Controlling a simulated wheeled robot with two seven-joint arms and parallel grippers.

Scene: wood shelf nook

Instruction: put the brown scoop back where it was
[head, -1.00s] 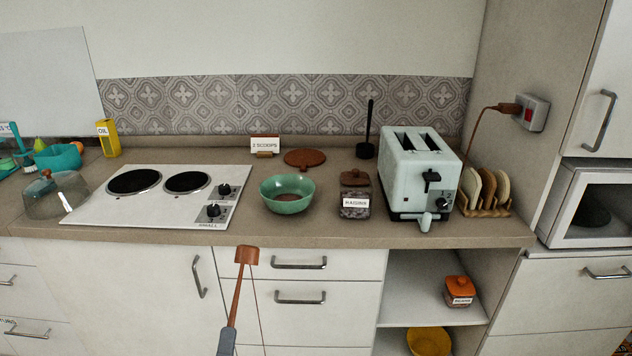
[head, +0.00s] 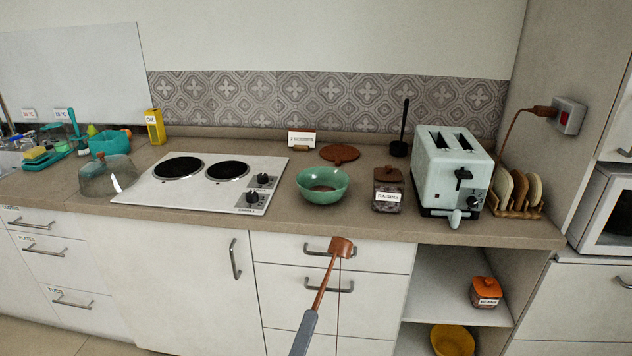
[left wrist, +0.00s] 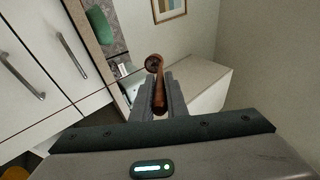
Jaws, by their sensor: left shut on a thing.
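The brown scoop (head: 340,247) is in the grip of my left gripper (head: 309,320), held by its handle in front of the drawers below the counter edge. In the left wrist view the scoop (left wrist: 155,64) points away between the fingers (left wrist: 158,97). A raisins jar (head: 388,190) with a brown lid stands closed on the counter. A green bowl (head: 322,193) beside it has something dark in its bottom. A "2 scoops" card (head: 301,138) stands behind the bowl. My right gripper is not in view.
A round brown lid or mat (head: 339,153), a black upright holder (head: 400,140), a toaster (head: 450,175) and a toast rack (head: 517,192) stand on the counter. A hob (head: 205,186) and a glass dome (head: 108,178) are at left. An orange-lidded jar (head: 485,290) sits on the shelf below.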

